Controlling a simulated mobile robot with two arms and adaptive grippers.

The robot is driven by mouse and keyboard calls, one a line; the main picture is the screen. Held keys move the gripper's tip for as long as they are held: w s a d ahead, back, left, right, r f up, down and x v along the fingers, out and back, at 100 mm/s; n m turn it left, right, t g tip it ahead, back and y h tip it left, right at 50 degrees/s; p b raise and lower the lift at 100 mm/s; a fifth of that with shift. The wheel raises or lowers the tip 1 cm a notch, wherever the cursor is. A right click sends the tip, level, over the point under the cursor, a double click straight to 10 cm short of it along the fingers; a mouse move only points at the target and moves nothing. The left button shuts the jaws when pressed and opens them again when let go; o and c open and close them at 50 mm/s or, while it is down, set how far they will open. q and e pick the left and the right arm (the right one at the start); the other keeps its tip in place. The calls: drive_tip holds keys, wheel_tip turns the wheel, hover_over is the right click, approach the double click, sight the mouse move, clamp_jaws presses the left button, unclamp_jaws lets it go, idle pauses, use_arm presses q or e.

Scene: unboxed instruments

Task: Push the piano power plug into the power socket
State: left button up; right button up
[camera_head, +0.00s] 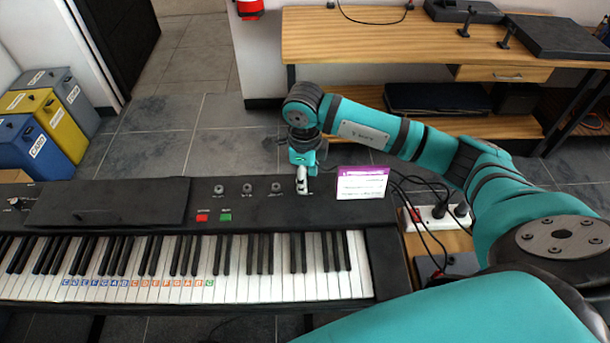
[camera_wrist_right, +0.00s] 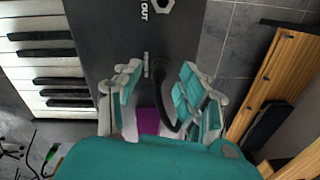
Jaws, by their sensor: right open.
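The piano (camera_head: 300,215) is a black keyboard with a dark top panel. My right gripper (camera_head: 303,186) is over the rear right part of this panel, pointing down. In the right wrist view, the gripper (camera_wrist_right: 160,88) is open, with a black plug end and its curving cable (camera_wrist_right: 160,68) between or just beyond its fingers. I cannot tell whether the plug is seated in the panel. The white power strip (camera_head: 424,216) is right of the piano, with several dark plugs or cables on it. My left gripper is not in view.
A white and purple card (camera_head: 362,184) stands on the panel right of the gripper. Black cables (camera_head: 415,182) run behind it to the strip. A wooden bench (camera_head: 390,45) is at the back. Coloured bins (camera_head: 52,118) stand at the left. Floor behind the piano is clear.

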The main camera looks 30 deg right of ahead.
wheel_tip(320, 180, up, 12)
drive_tip(key=shift+s, duration=0.15)
drive_tip(key=shift+a+f, duration=0.15)
